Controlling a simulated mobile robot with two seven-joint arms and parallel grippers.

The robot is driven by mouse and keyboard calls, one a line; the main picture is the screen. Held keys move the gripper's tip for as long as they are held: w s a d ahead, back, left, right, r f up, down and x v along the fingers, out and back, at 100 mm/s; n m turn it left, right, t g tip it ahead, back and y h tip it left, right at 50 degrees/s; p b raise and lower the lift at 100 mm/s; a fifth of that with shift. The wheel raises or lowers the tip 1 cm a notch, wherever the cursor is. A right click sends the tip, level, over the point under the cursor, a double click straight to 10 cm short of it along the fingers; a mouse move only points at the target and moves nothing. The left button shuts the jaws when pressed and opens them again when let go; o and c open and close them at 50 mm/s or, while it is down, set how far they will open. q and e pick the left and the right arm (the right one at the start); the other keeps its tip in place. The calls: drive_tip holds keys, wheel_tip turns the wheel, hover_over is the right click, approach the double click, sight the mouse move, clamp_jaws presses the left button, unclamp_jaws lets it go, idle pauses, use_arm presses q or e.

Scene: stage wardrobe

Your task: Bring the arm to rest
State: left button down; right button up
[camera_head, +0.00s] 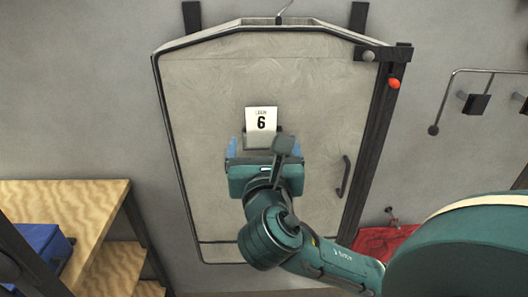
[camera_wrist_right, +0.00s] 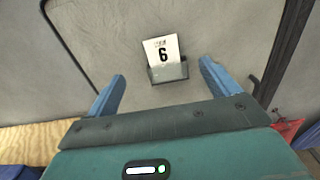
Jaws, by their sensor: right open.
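My right arm reaches in from the lower right of the head view, in front of a grey panel door (camera_head: 215,85). My right gripper (camera_head: 264,143) is open, its two blue fingers apart with nothing between them. The fingers also show spread in the right wrist view (camera_wrist_right: 161,72). A white card marked 6 (camera_head: 261,119) stands in a small dark holder (camera_head: 252,141) on the door. Both show beyond the fingertips in the wrist view, the card (camera_wrist_right: 162,49) above the holder (camera_wrist_right: 168,72). The gripper body hides part of the door. My left gripper is not in view.
A wooden shelf unit (camera_head: 75,200) with a blue bin (camera_head: 42,243) stands at the left. The door has a dark handle (camera_head: 343,176). An orange-red knob (camera_head: 393,84) and a wall rail (camera_head: 470,72) are to the right. Red fabric (camera_head: 375,243) lies low right.

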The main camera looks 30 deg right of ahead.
drive_tip(key=a+f+m+g+y, duration=0.2)
drive_tip(key=a+f+m+y, duration=0.25)
drive_tip(key=f, duration=0.65)
drive_tip(key=a+f+m+g+y, duration=0.1)
drive_tip(key=a+f+m+y, duration=0.4)
drive_tip(key=f, duration=0.7)
drive_tip(key=s+a+f+m+g+y, duration=0.1)
drive_tip(key=s+f+m+g+y, duration=0.1)
drive_tip(key=s+f+m, duration=1)
wheel_tip(320, 180, down, 2)
drive_tip(key=m, duration=0.5)
drive_tip(key=shift+s+f+m+y, duration=0.15)
drive_tip(key=shift+s+m+y, duration=0.1)
drive_tip(key=shift+m+y, duration=0.1)
drive_tip(key=shift+a, duration=0.1)
